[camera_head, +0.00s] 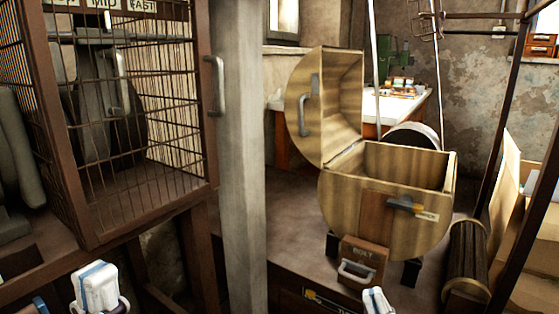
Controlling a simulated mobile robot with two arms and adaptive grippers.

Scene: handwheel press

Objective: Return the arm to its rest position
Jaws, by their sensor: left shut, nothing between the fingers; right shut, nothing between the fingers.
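My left gripper (97,285) shows at the bottom left edge, white with blue trim. It is shut and holds nothing. It is in front of and below the wire cage. My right gripper (375,300) shows only in part at the bottom edge, right of the middle. It is also shut and empty, below the wooden barrel-shaped chest. The rest of both arms is mostly cut off by the lower edge of the picture.
A brown wire cage (128,218) with a handle stands at left, beside a grey post (240,170). The wooden chest (350,215) has its lid (340,90) raised. A ribbed cylinder (467,255) stands at right.

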